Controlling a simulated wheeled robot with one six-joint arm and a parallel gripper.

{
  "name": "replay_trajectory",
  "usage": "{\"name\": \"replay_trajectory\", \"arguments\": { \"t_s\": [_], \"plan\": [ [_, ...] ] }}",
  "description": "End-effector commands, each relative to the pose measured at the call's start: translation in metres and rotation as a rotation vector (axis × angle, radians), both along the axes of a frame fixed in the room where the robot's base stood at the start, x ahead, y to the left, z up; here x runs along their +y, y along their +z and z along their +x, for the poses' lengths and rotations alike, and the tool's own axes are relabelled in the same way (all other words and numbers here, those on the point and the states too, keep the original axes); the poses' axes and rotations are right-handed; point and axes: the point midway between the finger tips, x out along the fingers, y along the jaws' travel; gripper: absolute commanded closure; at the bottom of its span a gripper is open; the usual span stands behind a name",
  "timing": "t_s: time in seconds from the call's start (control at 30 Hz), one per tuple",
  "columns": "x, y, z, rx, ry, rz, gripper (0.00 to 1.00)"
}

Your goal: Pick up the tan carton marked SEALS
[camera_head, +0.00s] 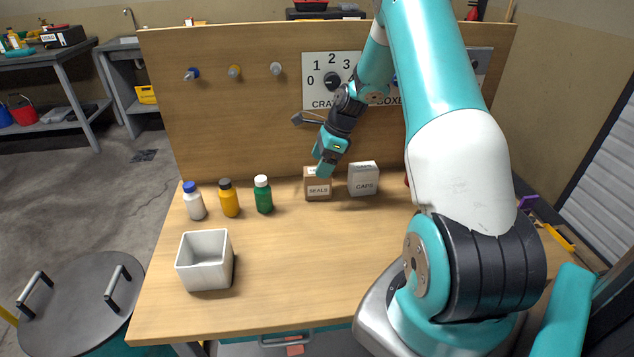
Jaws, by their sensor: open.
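The tan carton marked SEALS (318,190) stands upright on the wooden table, near the back panel. My gripper (322,172) is just above the carton and overlaps its upper part in the picture. It is open, and nothing shows between its fingers. The fingertips and part of the carton's top are hard to make out, so I cannot tell whether they touch. A white carton marked CAPS (363,179) stands close to the right of the tan one.
A green bottle (263,195), a yellow bottle (229,199) and a white bottle with a blue cap (194,201) stand to the left. An empty-looking white bin (205,261) is at the front left. The table's front middle (290,285) is clear. My arm hides the right side.

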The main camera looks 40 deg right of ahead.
Motion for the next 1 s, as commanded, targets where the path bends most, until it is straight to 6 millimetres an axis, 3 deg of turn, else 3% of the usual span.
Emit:
{"name": "replay_trajectory", "arguments": {
  "t_s": [0.2,0.5,0.77,1.0],
  "plan": [
    [0.006,-0.03,0.008,0.002,0.002,0.003,0.17],
    [0.007,-0.036,0.009,0.001,0.0,0.001,0.17],
    [0.007,-0.035,0.009,0.0,0.0,0.0,0.74],
    [0.007,-0.035,0.009,0.0,0.0,0.0,0.75]
  ]
}}
